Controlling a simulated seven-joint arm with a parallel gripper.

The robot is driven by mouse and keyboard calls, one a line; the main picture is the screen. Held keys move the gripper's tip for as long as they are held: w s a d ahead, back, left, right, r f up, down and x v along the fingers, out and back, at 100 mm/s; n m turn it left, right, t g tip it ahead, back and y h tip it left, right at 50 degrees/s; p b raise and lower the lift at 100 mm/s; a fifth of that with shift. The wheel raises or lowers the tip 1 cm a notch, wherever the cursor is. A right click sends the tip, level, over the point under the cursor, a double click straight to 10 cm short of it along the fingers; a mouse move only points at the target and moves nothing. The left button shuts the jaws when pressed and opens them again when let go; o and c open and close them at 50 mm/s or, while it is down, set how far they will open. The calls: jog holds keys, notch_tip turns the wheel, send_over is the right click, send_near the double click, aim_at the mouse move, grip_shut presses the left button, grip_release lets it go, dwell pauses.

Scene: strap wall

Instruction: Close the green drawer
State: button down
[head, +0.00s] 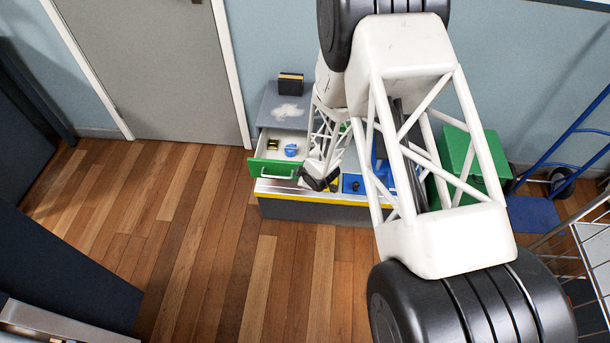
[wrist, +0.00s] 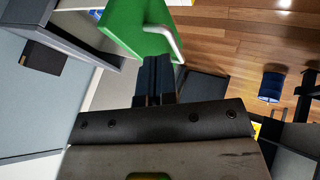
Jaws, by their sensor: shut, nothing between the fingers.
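The green drawer (head: 272,169) is pulled out of the grey cabinet, its green front with a pale handle facing the room. A small yellow-and-black item and a blue item lie inside it. My gripper (head: 320,182) is just right of the drawer in the head view, partly hidden by my arm's links. In the wrist view the shut, empty fingers (wrist: 156,78) point up at the green front (wrist: 130,25), close to its pale handle (wrist: 165,38). I cannot tell whether they touch it.
A black box (head: 290,83) stands on the grey cabinet top (head: 268,108). A yellow-edged counter front (head: 285,191) runs below the drawer, with a blue item (head: 353,184) to its right. A green box (head: 463,150) and a blue hand truck (head: 570,155) stand further right. The wooden floor in front is clear.

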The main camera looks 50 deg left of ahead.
jog(key=w+a+f, duration=0.3)
jog(key=a, duration=0.2)
dwell(0.5)
jog(key=shift+w+a, duration=0.1)
dwell(0.3)
jog(key=w+a, duration=1.2)
jog(key=shift+w+a, duration=0.2)
jog(key=shift+a, duration=0.05)
jog(key=shift+w+r, duration=0.1)
jog(key=shift+r, duration=0.05)
dwell(0.4)
jog(key=s+d+r, duration=0.4)
jog(key=d+r, duration=0.3)
jog(key=d, duration=0.2)
jog(key=shift+r, duration=0.35)
dwell(0.5)
